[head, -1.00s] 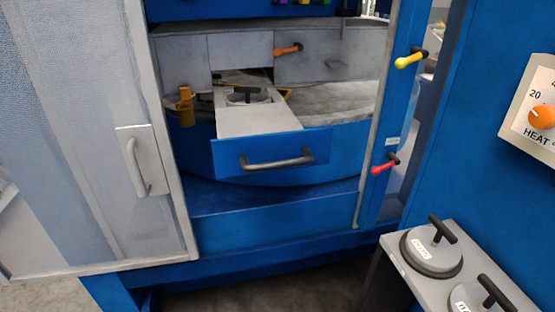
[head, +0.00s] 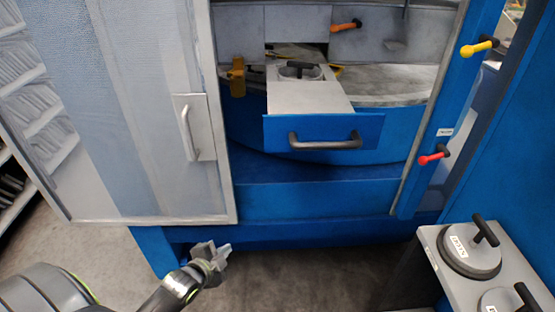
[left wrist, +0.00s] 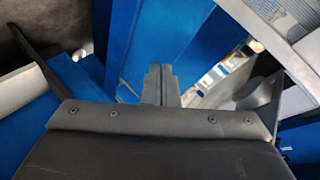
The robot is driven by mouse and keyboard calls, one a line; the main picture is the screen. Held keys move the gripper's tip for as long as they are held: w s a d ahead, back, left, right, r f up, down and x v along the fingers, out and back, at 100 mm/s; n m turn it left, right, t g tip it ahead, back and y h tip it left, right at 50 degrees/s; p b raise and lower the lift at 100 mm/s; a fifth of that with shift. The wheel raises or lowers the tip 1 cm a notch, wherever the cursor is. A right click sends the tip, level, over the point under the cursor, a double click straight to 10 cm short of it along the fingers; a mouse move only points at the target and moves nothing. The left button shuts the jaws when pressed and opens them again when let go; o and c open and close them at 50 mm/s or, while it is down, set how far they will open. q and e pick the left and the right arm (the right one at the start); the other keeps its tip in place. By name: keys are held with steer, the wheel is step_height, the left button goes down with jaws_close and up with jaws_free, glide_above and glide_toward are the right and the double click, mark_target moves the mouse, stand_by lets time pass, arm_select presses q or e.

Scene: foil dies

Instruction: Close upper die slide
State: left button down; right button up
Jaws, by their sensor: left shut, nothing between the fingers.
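The upper die slide (head: 310,97) is pulled out toward me from the blue machine. It has a blue front panel (head: 272,131) with a dark bar handle (head: 325,142). A round die (head: 298,72) sits on the slide near its back. My left gripper (head: 224,250) is low in front of the machine's base, below and left of the handle and apart from it. Its fingers (left wrist: 160,84) are together in the left wrist view, with nothing between them. My right gripper is in neither current view.
A grey sliding door (head: 150,120) with a handle stands open at the left. Yellow (head: 478,47) and red (head: 433,155) knobbed levers are on the right post. A grey stand (head: 430,240) with round dies (head: 468,255) is at the lower right.

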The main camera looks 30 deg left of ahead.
arm_select(q)
steer(key=s+d+r+m+t+h+p, duration=0.1)
steer(key=d+r+m+t+h, duration=0.3)
steer(key=r, duration=1.1)
steer(key=s+d+r+m+t+h, duration=0.1)
steer(key=d+r+m, duration=0.55)
steer(key=r, duration=0.85)
steer(key=b, duration=0.6)
glide_toward(288, 151)
steer(key=s+d, duration=0.1)
steer(key=d, duration=0.2)
steer(key=shift+n, duration=0.25)
steer(key=shift+w+a+f+p, duration=0.1)
steer(key=shift+w+a+p, duration=0.2)
steer(key=shift+w, duration=0.85)
steer(key=shift+w+a+p, duration=0.2)
steer(key=shift+w+p, duration=0.15)
steer(key=shift+w, duration=0.8)
steer(key=shift+w+a+p, duration=0.25)
steer(key=shift+w+p, duration=0.05)
steer(key=shift+w, duration=0.85)
steer(key=shift+w, duration=0.1)
